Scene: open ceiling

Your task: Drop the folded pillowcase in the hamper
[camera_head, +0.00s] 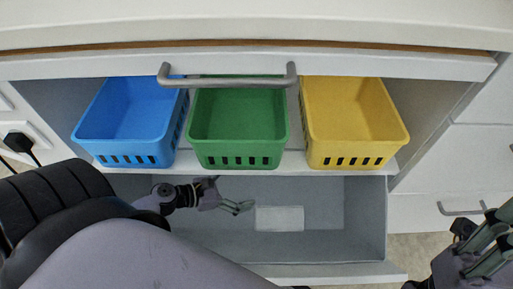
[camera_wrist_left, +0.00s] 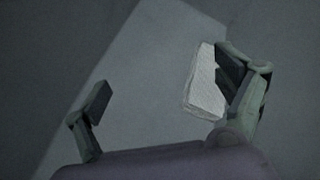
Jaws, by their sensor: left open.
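The folded pillowcase, a flat whitish rectangle (camera_head: 280,219), lies on the floor of the open grey lower drawer (camera_head: 365,225). My left gripper (camera_head: 243,207) reaches down into this drawer, just left of the pillowcase. In the left wrist view the gripper (camera_wrist_left: 165,90) is open with nothing held; the pale pillowcase (camera_wrist_left: 204,88) shows beside its right finger, partly covered by it. Whether they touch cannot be told. My right gripper (camera_head: 485,245) is at the lower right edge, outside the drawer, its fingers partly cut off. No hamper can be made out.
Above the drawer, a shelf holds a blue basket (camera_head: 130,122), a green basket (camera_head: 238,128) and a yellow basket (camera_head: 353,122), all seeming empty. A metal bar handle (camera_head: 225,82) crosses in front of them. A wall socket with a plug (camera_head: 18,141) is at left.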

